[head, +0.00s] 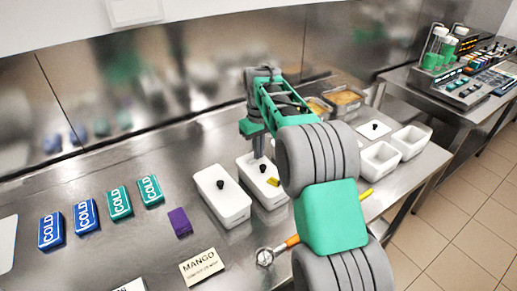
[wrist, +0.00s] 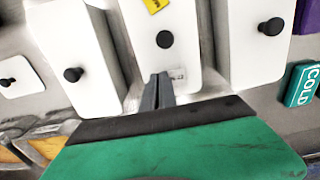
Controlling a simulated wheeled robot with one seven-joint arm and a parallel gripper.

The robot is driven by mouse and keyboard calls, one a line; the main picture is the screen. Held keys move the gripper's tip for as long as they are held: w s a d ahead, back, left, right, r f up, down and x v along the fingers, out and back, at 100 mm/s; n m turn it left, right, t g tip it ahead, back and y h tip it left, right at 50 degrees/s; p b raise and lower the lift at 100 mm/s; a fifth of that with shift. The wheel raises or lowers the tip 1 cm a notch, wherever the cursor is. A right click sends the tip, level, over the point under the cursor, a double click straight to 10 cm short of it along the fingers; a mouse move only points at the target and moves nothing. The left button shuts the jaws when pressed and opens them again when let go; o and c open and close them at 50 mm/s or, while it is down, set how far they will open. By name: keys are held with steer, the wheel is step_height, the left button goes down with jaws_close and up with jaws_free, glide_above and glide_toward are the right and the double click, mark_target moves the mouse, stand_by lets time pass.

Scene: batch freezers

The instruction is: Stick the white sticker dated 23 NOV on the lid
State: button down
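A white lidded tub (head: 262,180) with a black knob stands on the steel counter, a yellow sticker (head: 273,182) on its lid. My gripper (head: 258,156) points down at the far end of this lid. In the wrist view the same tub (wrist: 185,35) is in the middle, and my gripper's fingers (wrist: 161,77) are together at its near end. A small white sticker (wrist: 177,73) with dark print shows at the fingertips, at the lid; its date is too small to read. My fingers seem shut on it. I cannot tell whether it touches the lid.
Another lidded tub (head: 222,198) stands close on the left; a third (wrist: 75,45) shows in the wrist view. Blue and green COLD packs (head: 120,203), a purple block (head: 180,222) and a MANGO card (head: 202,266) lie left. Open white tubs (head: 380,158) and a loose lid (head: 374,130) are right.

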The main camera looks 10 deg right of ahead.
steer(key=shift+f, duration=0.4)
stand_by(1.0)
steer(key=c, duration=1.6)
jaws_free()
steer(key=shift+o, duration=0.5)
steer(key=o, duration=0.5)
steer(key=shift+c, duration=0.2)
steer(key=shift+r+p, duration=3)
steer(key=shift+r, duration=0.6)
